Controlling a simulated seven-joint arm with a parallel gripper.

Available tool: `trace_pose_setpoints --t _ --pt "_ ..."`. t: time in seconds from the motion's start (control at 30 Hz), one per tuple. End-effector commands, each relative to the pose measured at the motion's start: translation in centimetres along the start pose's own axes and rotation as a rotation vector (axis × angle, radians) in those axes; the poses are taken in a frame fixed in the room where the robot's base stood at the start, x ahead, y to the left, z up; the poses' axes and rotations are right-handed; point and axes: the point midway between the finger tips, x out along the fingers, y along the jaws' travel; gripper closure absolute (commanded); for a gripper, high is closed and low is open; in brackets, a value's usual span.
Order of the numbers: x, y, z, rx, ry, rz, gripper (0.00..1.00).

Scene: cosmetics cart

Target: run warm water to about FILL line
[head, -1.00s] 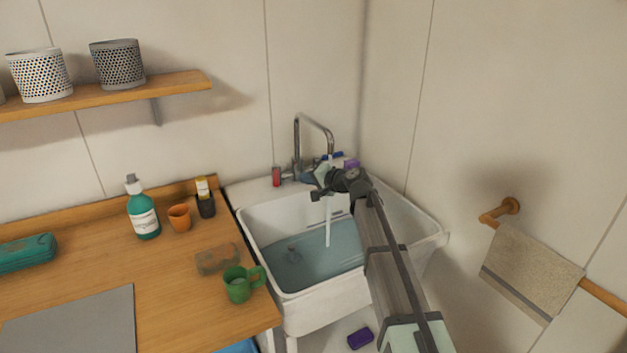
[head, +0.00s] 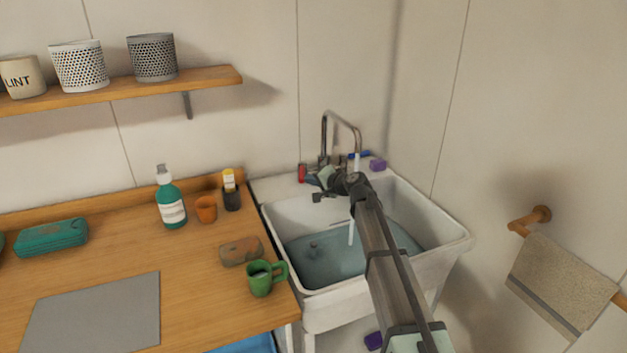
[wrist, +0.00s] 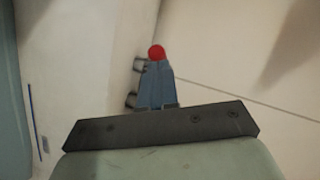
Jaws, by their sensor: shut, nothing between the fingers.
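The white sink (head: 330,302) stands in the corner with bluish water (head: 335,262) in its basin. A chrome tap (head: 325,135) stands at its back, and a stream of water (head: 351,232) falls into the basin, partly behind my arm. A red handle (head: 302,173) is left of the spout; a blue handle (head: 358,155) is right of it. My gripper (head: 310,180) is shut and empty, its fingers close to the red handle. In the wrist view, the red handle (wrist: 156,52) shows just beyond the fingertips; contact cannot be told. I cannot make out a FILL line.
The wooden counter (head: 190,290) on the left holds a green mug (head: 262,279) near the sink, a brown block (head: 240,251), an orange cup (head: 206,209) and a teal bottle (head: 171,205). A purple block (head: 378,165) sits on the sink's back ledge. A towel (head: 560,285) hangs right.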

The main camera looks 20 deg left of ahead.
Motion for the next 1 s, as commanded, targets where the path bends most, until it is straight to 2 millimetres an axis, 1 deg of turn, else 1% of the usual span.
trace_pose_setpoints --t 1.0 --pt "0.8 -0.8 1.4 0.038 0.114 0.039 1.0"
